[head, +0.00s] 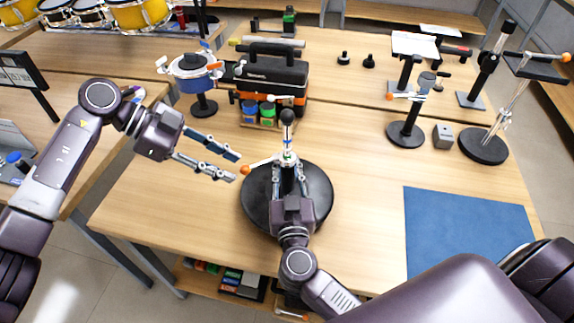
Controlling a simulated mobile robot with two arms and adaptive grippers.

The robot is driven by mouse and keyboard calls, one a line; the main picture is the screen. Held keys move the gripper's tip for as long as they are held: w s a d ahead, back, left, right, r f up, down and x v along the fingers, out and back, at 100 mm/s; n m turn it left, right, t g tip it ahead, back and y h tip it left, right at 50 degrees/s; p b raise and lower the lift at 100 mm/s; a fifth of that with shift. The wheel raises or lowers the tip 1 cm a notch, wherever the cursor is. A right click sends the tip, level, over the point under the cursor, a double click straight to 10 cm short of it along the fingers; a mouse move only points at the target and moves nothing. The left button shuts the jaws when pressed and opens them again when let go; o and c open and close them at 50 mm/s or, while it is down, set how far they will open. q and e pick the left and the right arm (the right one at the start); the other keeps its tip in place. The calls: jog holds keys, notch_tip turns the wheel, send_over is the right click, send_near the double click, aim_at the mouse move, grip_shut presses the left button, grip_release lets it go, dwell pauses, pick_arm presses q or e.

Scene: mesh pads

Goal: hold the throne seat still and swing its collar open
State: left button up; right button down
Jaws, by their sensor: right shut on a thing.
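The throne seat appears to be the wide black round disc (254,207) on the table near the front edge. A short post with a black knob (288,117) stands up from it. The silvery collar (288,158) sits on this post, and a lever with an orange tip (245,170) reaches left from it. My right gripper (289,168) is over the disc, shut on the post just below the collar; its fingers hide the exact contact. My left gripper (236,167) is open and empty, its fingertips just left of the orange tip.
A blue drum on a stand (195,82) and a black toolbox (274,75) stand behind. Stands with round bases (405,135) (484,147) and a small grey block (443,136) are at the right. A blue mat (465,232) lies front right. Bare wood lies left of the disc.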

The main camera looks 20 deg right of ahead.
aim_at(244, 165)
pick_arm(q)
jog(key=d+t+y, duration=0.1)
jog(key=y, duration=0.1)
jog(key=d+r+t+y, duration=0.1)
jog(key=y, duration=0.2)
jog(key=d+t+y, duration=0.1)
jog(key=d+y, duration=0.1)
jog(key=y, duration=0.1)
jog(key=shift+w+r+m, duration=0.2)
jog(key=shift+w+m, duration=0.1)
jog(key=shift+w, duration=0.05)
jog(key=shift+w+d+t+y, duration=0.15)
jog(key=shift+t+y, duration=0.25)
jog(key=shift+y, duration=0.2)
jog(key=shift+f, duration=2.05)
jog(key=shift+c, duration=0.4)
grip_shut()
